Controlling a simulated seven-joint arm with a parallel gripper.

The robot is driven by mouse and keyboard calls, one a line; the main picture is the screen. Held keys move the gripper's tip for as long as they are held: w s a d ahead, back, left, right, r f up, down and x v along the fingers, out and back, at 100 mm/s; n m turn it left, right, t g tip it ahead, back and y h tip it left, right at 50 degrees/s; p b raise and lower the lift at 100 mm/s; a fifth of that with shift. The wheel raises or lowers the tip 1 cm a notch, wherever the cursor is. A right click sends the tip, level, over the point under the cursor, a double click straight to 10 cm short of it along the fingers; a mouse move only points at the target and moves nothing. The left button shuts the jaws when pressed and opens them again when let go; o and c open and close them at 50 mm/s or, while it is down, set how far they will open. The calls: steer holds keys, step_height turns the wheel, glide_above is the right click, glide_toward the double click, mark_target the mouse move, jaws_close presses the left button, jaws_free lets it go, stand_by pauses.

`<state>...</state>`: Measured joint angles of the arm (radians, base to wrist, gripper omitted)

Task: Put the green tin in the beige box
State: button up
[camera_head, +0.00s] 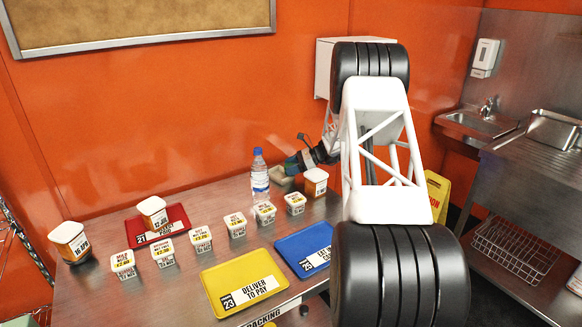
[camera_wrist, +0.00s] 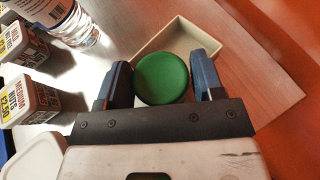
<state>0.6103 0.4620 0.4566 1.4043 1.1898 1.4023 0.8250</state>
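The green tin (camera_wrist: 162,79) shows as a round green top between the two blue fingers of my gripper (camera_wrist: 163,64) in the wrist view. Both fingers touch its sides, and the gripper is shut on it. The beige box (camera_wrist: 205,37) is open and lies beyond and partly behind the tin in that view. The tin overlaps its near side; its height above the box is hard to tell. In the head view my gripper (camera_head: 298,162) is at the table's back right, with the beige box (camera_head: 280,177) just beside it. I cannot make out the tin there.
A water bottle (camera_head: 259,172) stands close left of the box. A tub with an orange label (camera_head: 316,182) stands right of it. Several small white tubs (camera_head: 236,225) line the table. Red (camera_head: 180,215), yellow (camera_head: 222,275) and blue (camera_head: 292,243) trays lie farther left and in front.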

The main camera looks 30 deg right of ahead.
steer(key=shift+o, duration=1.4)
steer(key=shift+r, duration=0.15)
steer(key=shift+r, duration=0.5)
steer(key=v, duration=1.2)
